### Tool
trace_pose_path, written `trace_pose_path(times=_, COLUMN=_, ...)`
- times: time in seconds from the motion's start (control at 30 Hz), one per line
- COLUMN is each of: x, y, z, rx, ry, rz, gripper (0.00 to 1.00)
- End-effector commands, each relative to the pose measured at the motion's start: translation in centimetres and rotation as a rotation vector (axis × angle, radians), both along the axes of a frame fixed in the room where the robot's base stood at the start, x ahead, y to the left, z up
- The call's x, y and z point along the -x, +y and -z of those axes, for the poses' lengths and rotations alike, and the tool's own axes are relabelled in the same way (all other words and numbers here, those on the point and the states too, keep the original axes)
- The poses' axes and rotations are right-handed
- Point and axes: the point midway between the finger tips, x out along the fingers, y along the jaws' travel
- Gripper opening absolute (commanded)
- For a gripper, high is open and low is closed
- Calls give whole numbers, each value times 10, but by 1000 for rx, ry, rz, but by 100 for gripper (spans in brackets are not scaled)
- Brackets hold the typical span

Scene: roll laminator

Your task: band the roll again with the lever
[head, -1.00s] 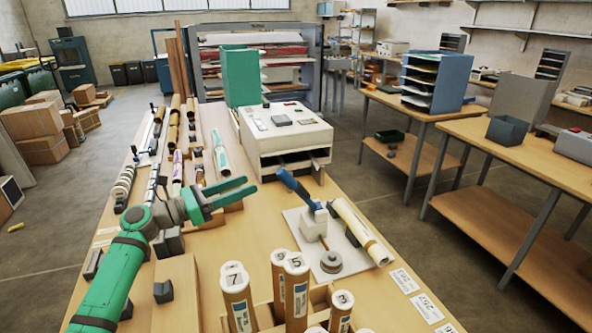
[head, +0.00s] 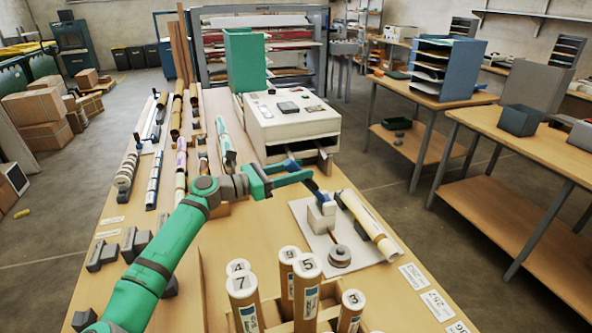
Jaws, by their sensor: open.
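The banding device sits on a pale base plate (head: 302,215) on the bench, with a white block body (head: 321,215). Its blue lever (head: 304,178) rises up and to the left from the body. A cream roll (head: 366,220) lies slanted in the device's right side; whether a band is around it I cannot tell. My green gripper (head: 306,173) is open, with its fingers pointing right at the lever's upper end. The fingers overlap the lever in this view; contact is unclear.
A white laminator (head: 290,115) stands just behind my gripper. Upright numbered tubes (head: 306,290) stand in a holder in front. A round grey weight (head: 340,256) is on the plate. More rolls lie on the bench at left, and label cards (head: 436,305) lie along the right edge.

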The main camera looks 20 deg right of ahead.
Motion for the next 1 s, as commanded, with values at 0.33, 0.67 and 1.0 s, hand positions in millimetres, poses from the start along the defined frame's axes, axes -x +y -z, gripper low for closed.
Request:
trace_pose_path(times=0.33, x=-5, y=1, z=0, rx=0, ry=0, rz=-16, gripper=45)
trace_pose_path(times=0.67, x=-3, y=-6, z=0, rx=0, ry=0, rz=-8, gripper=0)
trace_pose_path(times=1.0, x=-6, y=1, z=-2, rx=-13, ry=-1, rz=-20, gripper=0)
